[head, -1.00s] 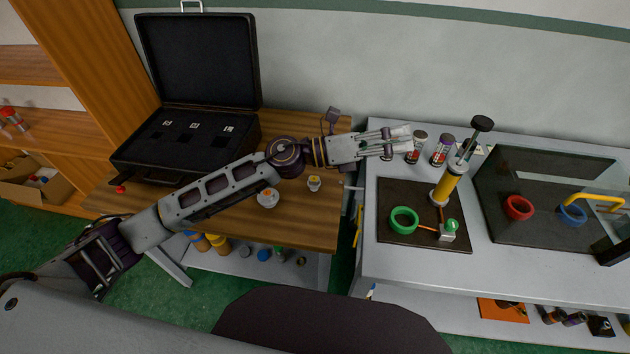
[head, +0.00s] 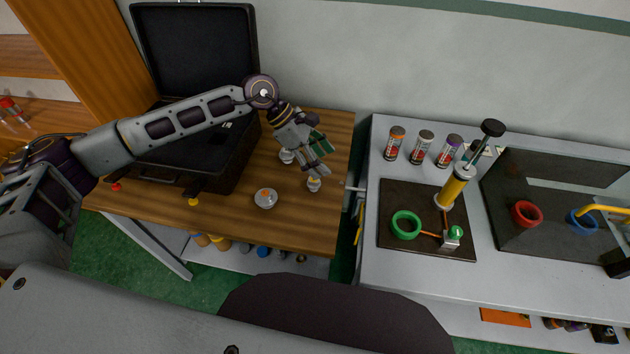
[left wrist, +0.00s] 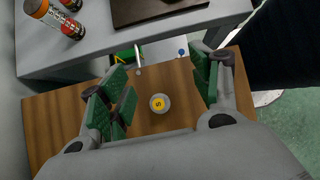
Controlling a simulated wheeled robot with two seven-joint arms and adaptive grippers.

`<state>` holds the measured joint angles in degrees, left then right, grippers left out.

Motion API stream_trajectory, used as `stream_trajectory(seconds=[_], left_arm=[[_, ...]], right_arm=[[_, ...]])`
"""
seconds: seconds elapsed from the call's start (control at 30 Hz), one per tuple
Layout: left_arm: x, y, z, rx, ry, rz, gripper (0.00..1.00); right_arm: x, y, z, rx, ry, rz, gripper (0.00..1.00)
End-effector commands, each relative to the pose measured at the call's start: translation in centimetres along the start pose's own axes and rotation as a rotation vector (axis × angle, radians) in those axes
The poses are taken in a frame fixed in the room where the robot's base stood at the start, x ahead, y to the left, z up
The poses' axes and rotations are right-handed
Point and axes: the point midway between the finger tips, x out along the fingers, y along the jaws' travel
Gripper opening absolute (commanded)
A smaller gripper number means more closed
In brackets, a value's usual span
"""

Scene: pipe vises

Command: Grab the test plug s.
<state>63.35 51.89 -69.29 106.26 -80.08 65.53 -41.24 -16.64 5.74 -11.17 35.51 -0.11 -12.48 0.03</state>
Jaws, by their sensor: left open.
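The test plug s (head: 313,185) is a small grey-white plug with a yellow top. It stands on the wooden table near its right edge. In the left wrist view the plug (left wrist: 160,103) shows an "S" on its yellow top and appears between my spread fingers, a little below their tips. My left gripper (head: 318,160) points down at the plug from just above and behind it. Its green finger pads (left wrist: 165,90) are apart with nothing between them held. Whether the fingers touch the plug I cannot tell. My right gripper is not in view.
An open black case (head: 200,165) fills the table's left. The grey bench (head: 365,250) with several cans stands to the right.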

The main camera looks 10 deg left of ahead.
Motion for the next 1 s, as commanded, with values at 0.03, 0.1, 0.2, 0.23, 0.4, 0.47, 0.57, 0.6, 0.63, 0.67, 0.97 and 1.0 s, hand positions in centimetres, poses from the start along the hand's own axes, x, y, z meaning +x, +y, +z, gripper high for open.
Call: stream_trajectory(seconds=[0.03, 0.1, 0.2, 0.23, 0.4, 0.47, 0.57, 0.6, 0.63, 0.67, 0.97, 1.0], left_arm=[[-1.0, 0.6, -1.4, 0.013, 0.054, 0.01, 0.63], [-2.0, 1.1, -3.1, 0.026, 0.123, 0.014, 0.63], [-3.4, 1.7, -5.1, 0.038, 0.2, 0.019, 0.63], [-3.7, 1.8, -5.5, 0.041, 0.216, 0.02, 0.63], [-4.5, 2.0, -6.7, 0.046, 0.264, 0.02, 0.63], [-4.5, 2.0, -6.8, 0.047, 0.266, 0.019, 0.63], [-4.5, 2.0, -6.8, 0.046, 0.265, 0.019, 0.63], [-4.5, 2.0, -6.7, 0.046, 0.265, 0.02, 0.63], [-4.5, 2.0, -6.7, 0.046, 0.265, 0.02, 0.63], [-4.5, 2.0, -6.7, 0.046, 0.264, 0.02, 0.63], [-3.1, 2.0, -7.1, 0.045, 0.264, 0.018, 0.63], [-2.7, 2.0, -7.2, 0.045, 0.264, 0.018, 0.63]], right_arm=[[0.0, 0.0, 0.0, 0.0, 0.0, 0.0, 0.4], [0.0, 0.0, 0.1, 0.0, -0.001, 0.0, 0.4], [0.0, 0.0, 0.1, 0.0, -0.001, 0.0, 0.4], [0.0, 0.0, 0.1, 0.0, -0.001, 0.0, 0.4], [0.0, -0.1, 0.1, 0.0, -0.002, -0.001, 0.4], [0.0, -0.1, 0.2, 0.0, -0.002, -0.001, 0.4], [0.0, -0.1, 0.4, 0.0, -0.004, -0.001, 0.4], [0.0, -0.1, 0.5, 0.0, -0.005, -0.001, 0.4], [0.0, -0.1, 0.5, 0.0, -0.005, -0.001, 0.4], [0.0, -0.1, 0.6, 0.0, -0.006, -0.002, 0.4], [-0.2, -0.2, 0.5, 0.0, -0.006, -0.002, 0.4], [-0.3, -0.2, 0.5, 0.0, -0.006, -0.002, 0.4]])
